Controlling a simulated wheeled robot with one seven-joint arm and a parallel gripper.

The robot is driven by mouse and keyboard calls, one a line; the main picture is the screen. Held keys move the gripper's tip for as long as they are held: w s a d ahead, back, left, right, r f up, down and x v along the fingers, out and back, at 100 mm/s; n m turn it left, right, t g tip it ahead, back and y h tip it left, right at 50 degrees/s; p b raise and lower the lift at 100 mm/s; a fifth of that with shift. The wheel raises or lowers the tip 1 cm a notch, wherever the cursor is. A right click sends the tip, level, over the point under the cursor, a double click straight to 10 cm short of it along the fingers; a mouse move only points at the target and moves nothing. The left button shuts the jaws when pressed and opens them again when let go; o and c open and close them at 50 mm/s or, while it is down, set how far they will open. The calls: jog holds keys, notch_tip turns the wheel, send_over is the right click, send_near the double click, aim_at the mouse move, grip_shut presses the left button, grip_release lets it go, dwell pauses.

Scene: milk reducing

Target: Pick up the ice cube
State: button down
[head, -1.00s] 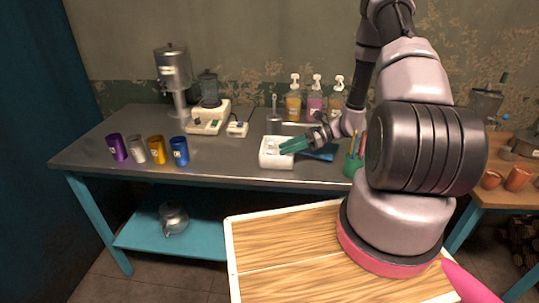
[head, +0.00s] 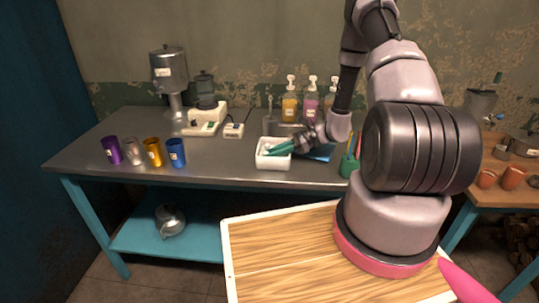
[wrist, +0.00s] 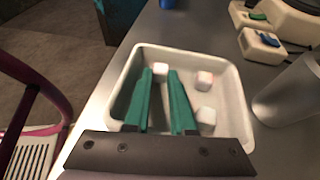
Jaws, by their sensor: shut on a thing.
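A white open container (head: 273,163) stands near the front edge of the metal table. In the wrist view the container (wrist: 236,100) holds several white ice cubes. One ice cube (wrist: 160,68) is between the tips of my green fingers, near the far wall. My gripper (wrist: 160,75) is shut on this cube, inside the container. Two other cubes, the upper one (wrist: 204,79) and the lower one (wrist: 206,116), lie to the right of the fingers. In the head view my gripper (head: 268,150) reaches into the container from the right, and the cubes are hard to make out.
Purple, clear, gold and blue cups (head: 176,153) stand at the left. A blender base (head: 200,124) and a small white box with a switch (head: 233,131) stand behind. Pump bottles (head: 289,107) line the back. A green pen cup (head: 348,166) is at the right.

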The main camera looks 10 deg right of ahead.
notch_tip(320, 180, up, 10)
dwell(0.6)
